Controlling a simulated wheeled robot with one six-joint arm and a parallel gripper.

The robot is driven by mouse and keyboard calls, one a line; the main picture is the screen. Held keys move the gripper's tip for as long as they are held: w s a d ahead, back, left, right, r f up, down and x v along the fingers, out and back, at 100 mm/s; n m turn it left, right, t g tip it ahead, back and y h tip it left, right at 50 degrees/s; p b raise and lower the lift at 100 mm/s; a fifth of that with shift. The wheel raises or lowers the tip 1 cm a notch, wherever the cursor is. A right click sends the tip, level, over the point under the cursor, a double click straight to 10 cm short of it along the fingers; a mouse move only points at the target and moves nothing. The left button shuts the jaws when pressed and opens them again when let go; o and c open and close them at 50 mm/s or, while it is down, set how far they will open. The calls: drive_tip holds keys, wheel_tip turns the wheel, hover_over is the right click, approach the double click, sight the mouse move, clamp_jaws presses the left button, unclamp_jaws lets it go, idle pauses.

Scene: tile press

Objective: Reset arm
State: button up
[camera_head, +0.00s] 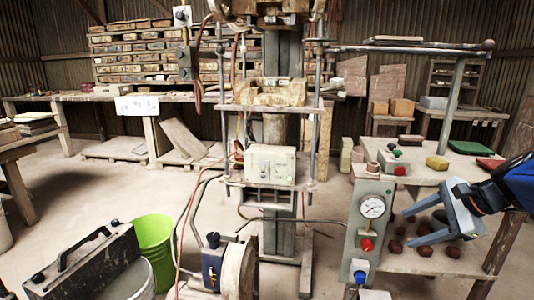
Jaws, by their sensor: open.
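My gripper (413,226) is at the right side of the view, at the end of my blue and black arm. Its two grey-blue fingers are spread apart and point left and slightly down. No object shows between them. It is in front of the small side table (425,168) beside the press, and it covers part of that table's front edge and lower shelf. The tile press (278,95) stands upright in the middle of the view, apart from my gripper.
A pressure gauge (373,207) on a grey-green post stands left of my gripper. Dark red lumps (424,251) lie on the lower shelf. A green bucket (153,236) and a black toolbox (82,268) are at the lower left. Open floor (90,187) lies at left.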

drive_tip(key=s+a+f+n+h, duration=0.1)
drive_tip(key=s+a+f+n, duration=0.1)
drive_tip(key=s+n, duration=0.3)
drive_tip(key=s+a+f+n+g+h, duration=0.1)
drive_tip(key=s+a+f+n+h, duration=0.1)
drive_tip(key=s+a+n, duration=0.3)
drive_tip(key=s+a+f+n+h, duration=0.1)
drive_tip(key=s+a+f+n, duration=0.3)
drive_tip(key=n, duration=0.5)
drive_tip(key=shift+s+g+h, duration=0.4)
drive_tip(key=shift+s, duration=0.35)
drive_tip(key=shift+a, duration=0.1)
